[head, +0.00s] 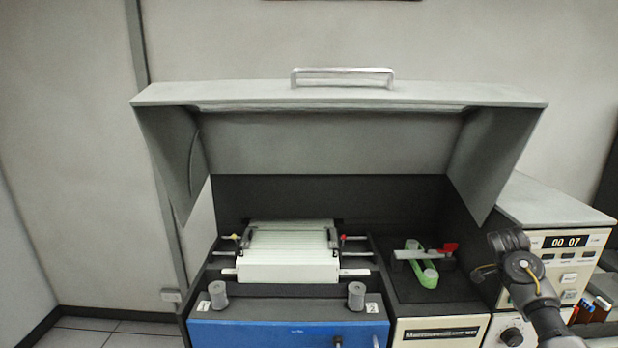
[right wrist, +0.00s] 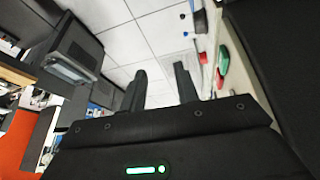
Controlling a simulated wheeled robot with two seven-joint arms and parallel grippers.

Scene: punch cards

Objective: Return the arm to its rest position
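My right arm (head: 527,280) comes in at the lower right of the head view, in front of the cream unit. My right gripper (right wrist: 160,82) shows in the right wrist view with its two dark fingers apart. Only pale floor tiles show between them, so it holds nothing. In the head view the fingers are not clearly seen. My left arm and gripper are not in the head view.
A machine stands ahead with its grey lid (head: 330,148) raised. A stack of pale cards (head: 287,265) sits inside, left of a green lever (head: 425,275) with a red tip. A cream unit (head: 575,268) with a display reading 00 07 stands close by my right arm.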

